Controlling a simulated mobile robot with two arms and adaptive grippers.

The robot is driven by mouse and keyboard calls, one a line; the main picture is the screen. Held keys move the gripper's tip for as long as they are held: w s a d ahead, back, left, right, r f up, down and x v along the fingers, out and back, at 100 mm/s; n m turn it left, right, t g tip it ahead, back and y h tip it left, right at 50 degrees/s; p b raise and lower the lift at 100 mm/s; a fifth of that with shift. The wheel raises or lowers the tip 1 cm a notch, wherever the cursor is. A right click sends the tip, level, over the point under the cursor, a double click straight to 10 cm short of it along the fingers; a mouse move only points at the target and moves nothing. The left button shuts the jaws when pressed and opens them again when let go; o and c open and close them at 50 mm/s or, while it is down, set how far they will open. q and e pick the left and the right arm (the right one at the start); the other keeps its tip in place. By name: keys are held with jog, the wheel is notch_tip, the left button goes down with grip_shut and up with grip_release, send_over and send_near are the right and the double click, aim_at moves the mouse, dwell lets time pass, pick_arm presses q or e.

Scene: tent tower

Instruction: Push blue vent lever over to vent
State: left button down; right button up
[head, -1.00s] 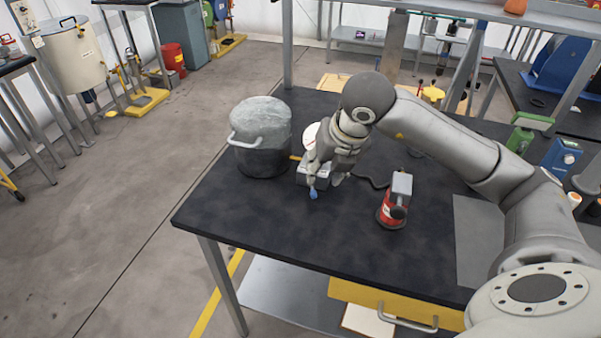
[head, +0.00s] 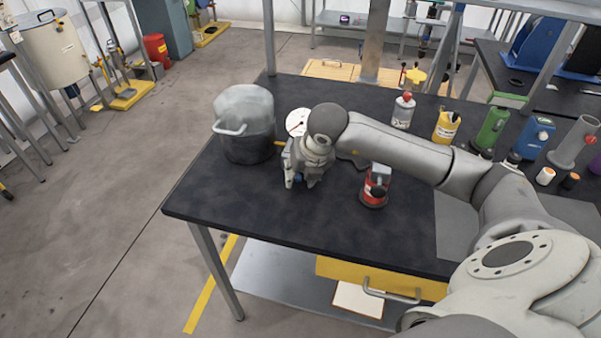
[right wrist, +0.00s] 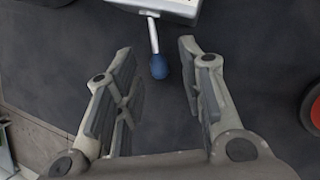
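The blue vent lever shows in the right wrist view as a blue knob (right wrist: 158,67) on a thin metal rod. The rod comes from a pale box (right wrist: 170,8) at the top edge, which is partly cut off. My right gripper (right wrist: 156,52) is open, with a finger on each side of the knob and clear gaps to both. I cannot tell the depth between knob and fingers. In the head view my right gripper (head: 302,180) points down over the dark bench and hides the box and lever. A round white gauge (head: 297,122) shows behind it. My left gripper is not in view.
A grey pot (head: 246,145) stands left of my right gripper. A red device (head: 375,186) stands to its right. Bottles, including a yellow one (head: 446,126) and a green one (head: 490,127), stand behind my right arm. The bench front (head: 310,228) is clear.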

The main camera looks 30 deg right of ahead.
jog(key=shift+c, duration=1.2)
jog(key=c, duration=0.5)
grip_shut()
jog(key=shift+b, duration=0.35)
jog(key=shift+s+d+f+n+b, duration=0.2)
jog(key=shift+d+n+b, duration=0.15)
jog(key=shift+n+b, duration=0.5)
jog(key=shift+d+r+n+y+b, duration=0.2)
jog(key=shift+n+y+b, duration=0.15)
jog(key=shift+y+b, duration=0.2)
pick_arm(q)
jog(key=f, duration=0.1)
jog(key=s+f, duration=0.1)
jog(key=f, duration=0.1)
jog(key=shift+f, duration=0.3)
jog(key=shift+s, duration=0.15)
